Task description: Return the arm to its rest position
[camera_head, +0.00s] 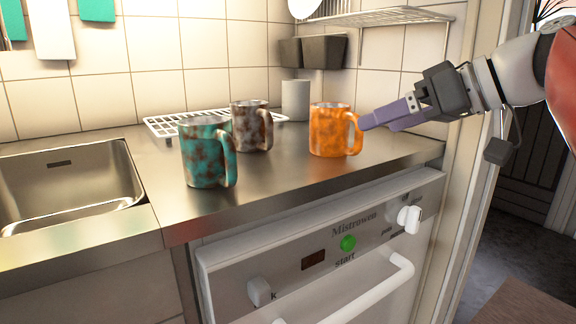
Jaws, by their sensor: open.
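My gripper (366,124) reaches in from the right above the steel counter, its purple fingers pointing left. Its fingertips are close to the handle of an orange mottled mug (328,131). I cannot tell from this view whether they touch the handle. The orange mug stands upright on the counter (275,183), near its right end. My arm extends from the gripper to the upper right edge of the picture.
A teal mottled mug (204,154) and a brown-grey mug (250,127) stand left of the orange one. A white rack (164,125) and grey cylinder (295,100) are behind. The sink (66,187) is left; the cooker (325,250) is below. A wall shelf (385,17) hangs above.

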